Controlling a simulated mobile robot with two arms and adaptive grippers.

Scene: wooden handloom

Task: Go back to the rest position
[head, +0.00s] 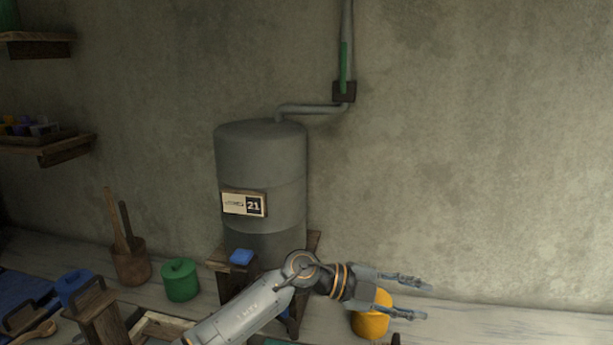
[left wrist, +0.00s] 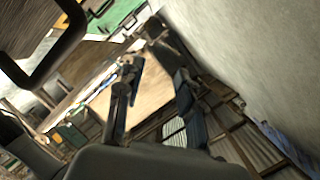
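My left arm reaches in from the bottom of the head view, and its gripper (head: 420,300) points right with its two fingers spread apart. Nothing shows between the fingers. In the left wrist view the gripper (left wrist: 155,100) also has its two fingers apart, with a tan surface behind them. In the head view the gripper is in front of a yellow-orange pot (head: 371,322) and partly hides it; I cannot tell whether they touch. My right gripper is in neither view.
A grey tank (head: 262,160) with a "21" sign (head: 244,203) stands by the wall on a wooden stand. Wall shelves (head: 45,147) hang at far left.

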